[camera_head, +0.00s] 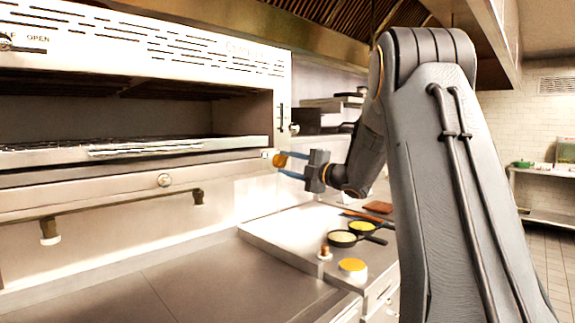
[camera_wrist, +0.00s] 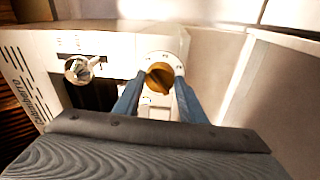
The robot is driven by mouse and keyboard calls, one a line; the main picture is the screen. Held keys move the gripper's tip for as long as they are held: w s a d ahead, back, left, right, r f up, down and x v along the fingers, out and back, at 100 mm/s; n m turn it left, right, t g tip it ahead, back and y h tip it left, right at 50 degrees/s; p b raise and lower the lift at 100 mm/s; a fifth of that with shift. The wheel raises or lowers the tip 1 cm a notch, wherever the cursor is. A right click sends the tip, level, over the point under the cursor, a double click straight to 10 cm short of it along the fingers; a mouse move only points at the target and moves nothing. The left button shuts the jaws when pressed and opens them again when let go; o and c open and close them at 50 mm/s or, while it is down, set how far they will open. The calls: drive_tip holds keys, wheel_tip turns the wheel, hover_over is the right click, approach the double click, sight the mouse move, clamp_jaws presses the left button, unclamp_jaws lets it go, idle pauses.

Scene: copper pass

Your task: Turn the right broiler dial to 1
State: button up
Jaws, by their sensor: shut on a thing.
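The right broiler dial (camera_wrist: 160,78) is an orange-brown knob on a white round plate with small dark marks; I cannot read the marks. It sits at the right end of the broiler front and shows small in the head view (camera_head: 279,159). My gripper (camera_head: 282,164) reaches it from the right. In the wrist view my blue fingers (camera_wrist: 159,88) are shut on the knob, one on each side. The exact setting is not readable. The broiler (camera_head: 200,165) is a wide white and steel unit with an open dark cavity.
A silver knob (camera_wrist: 78,70) sits by a slot left of the dial. Below right, the counter holds small pans (camera_head: 343,239) and a yellow-topped container (camera_head: 352,268). The front-left counter (camera_head: 200,275) is clear.

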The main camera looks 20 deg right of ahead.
drive_tip(key=o, duration=1.1)
drive_tip(key=shift+c, duration=0.2)
drive_tip(key=r+b+v, duration=0.1)
drive_tip(key=b+v, duration=0.1)
drive_tip(key=v, duration=0.5)
drive_tip(key=shift+s+d+f, duration=0.2)
drive_tip(key=shift+s+f, duration=0.15)
drive_tip(key=shift+f, duration=0.1)
